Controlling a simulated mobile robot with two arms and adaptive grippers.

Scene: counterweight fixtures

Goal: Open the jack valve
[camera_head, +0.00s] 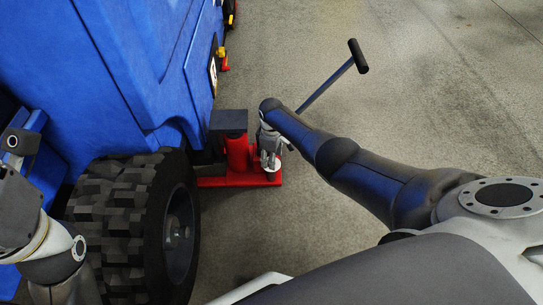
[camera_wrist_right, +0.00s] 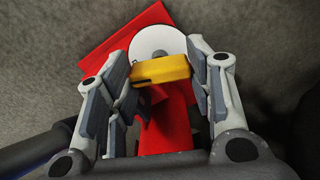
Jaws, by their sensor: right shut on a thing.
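The red jack (camera_head: 237,152) stands on the floor beside the blue vehicle, just right of its tire, with a dark block on top. In the right wrist view the jack's red body (camera_wrist_right: 172,125) shows with a white disc (camera_wrist_right: 157,38) and a yellow valve handle (camera_wrist_right: 161,70). My right gripper (camera_head: 269,163) reaches down at the jack's right side. In the right wrist view its fingers (camera_wrist_right: 164,82) are shut on the yellow valve handle, one on each side. In the head view the valve is hidden by the gripper. My left arm shows at the left edge, its fingers out of view.
The blue vehicle (camera_head: 125,75) and its big black tire (camera_head: 125,225) stand left of the jack. A blue rod with a black T-grip (camera_head: 357,56) rises beyond my right arm. The concrete floor at the upper right is clear.

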